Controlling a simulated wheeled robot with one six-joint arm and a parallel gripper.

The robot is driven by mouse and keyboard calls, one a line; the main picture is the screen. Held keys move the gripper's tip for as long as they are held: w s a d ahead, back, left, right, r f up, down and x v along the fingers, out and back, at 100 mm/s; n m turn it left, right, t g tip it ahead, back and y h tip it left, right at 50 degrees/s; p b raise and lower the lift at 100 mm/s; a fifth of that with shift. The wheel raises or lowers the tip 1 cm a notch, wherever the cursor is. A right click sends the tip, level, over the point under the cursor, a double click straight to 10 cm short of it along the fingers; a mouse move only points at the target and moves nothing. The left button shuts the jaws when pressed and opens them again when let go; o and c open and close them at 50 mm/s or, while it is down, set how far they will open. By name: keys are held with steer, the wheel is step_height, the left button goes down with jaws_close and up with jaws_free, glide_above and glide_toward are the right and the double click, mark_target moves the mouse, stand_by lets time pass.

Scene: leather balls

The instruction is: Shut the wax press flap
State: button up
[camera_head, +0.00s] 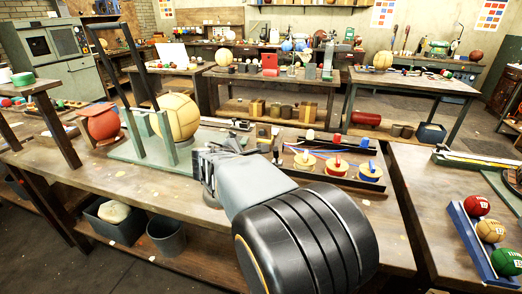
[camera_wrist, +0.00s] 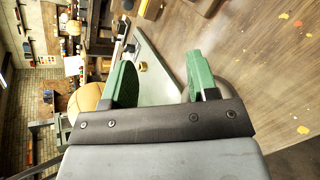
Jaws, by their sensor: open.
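A green press-like frame (camera_head: 165,138) with long dark bars rising from it stands on the workbench at left of centre, around a large tan ball (camera_head: 180,116). I cannot clearly make out which part is the wax press flap. My gripper (camera_wrist: 158,78) is open, its two green-padded fingers apart with nothing between them. In the head view my arm reaches in from the lower right, and the gripper end is just right of the frame, largely hidden by the arm. In the wrist view a pale green plate (camera_wrist: 155,62) lies beyond the fingers, and the tan ball (camera_wrist: 84,100) is at left.
A red-orange rounded object (camera_head: 103,124) stands left of the frame. A dark tray (camera_head: 325,177) with yellow discs and coloured knobs lies right of the arm. A blue rack (camera_head: 470,240) of small balls is on the right-hand bench. Bare wood shows along the front edge.

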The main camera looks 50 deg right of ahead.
mark_target(261, 133)
steer(key=w+d+f+n+t+h+b, duration=0.1)
steer(key=w+d+f+n+b, duration=0.1)
steer(key=w+d+n, duration=0.2)
steer(key=w+d+f+n+t+h+b, duration=0.1)
steer(key=w+d+n, duration=0.3)
steer(key=d, duration=0.7)
steer(key=w+d+f+n+t+h+b, duration=0.1)
steer(key=w+d+f+n+t+b, duration=0.1)
steer(key=w+d, duration=0.4)
steer(key=shift+d+f+n+h+b, duration=0.4)
steer(key=shift+d+f+n+b, duration=0.3)
steer(key=shift+n, duration=0.2)
jaws_close()
